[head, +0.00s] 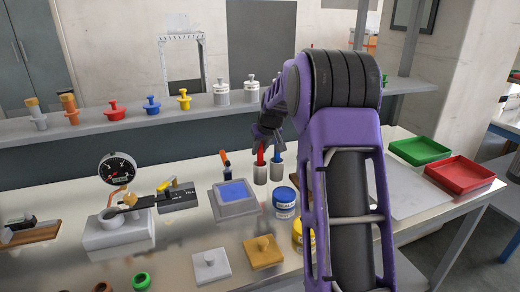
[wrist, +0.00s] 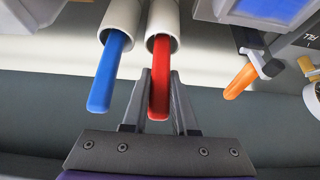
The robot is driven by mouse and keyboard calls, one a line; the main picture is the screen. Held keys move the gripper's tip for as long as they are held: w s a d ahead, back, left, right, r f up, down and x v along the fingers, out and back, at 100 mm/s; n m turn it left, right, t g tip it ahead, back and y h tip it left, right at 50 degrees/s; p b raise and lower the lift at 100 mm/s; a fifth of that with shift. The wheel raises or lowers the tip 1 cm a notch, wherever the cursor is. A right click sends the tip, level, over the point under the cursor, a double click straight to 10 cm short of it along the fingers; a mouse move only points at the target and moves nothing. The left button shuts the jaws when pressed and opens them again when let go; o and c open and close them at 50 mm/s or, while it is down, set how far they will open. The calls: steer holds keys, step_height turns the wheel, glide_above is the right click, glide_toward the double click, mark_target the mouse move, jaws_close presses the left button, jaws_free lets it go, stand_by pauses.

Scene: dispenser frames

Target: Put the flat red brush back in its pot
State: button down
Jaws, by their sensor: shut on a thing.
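The red brush (head: 261,156) stands with its handle up in a pale cylindrical pot (head: 260,175). Its lower end is hidden inside the pot. My gripper (head: 266,145) is shut on the red handle, just above the pot's rim. In the wrist view the two fingers (wrist: 160,78) lie on either side of the red handle (wrist: 160,95), and the handle runs into the pot's mouth (wrist: 163,16). A blue handle (wrist: 110,72) stands in a like pot (wrist: 124,14) beside it, clear of the fingers.
A gauge device (head: 118,168) stands left. Green (head: 420,150) and red (head: 460,174) trays lie right. A shelf (head: 150,118) runs behind.

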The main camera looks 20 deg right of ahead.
steer(key=shift+f, duration=0.15)
steer(key=c, duration=0.7)
jaws_free()
steer(key=shift+r, duration=0.2)
steer(key=v, duration=1.2)
steer(key=shift+p, duration=0.45)
steer(key=shift+a, duration=0.15)
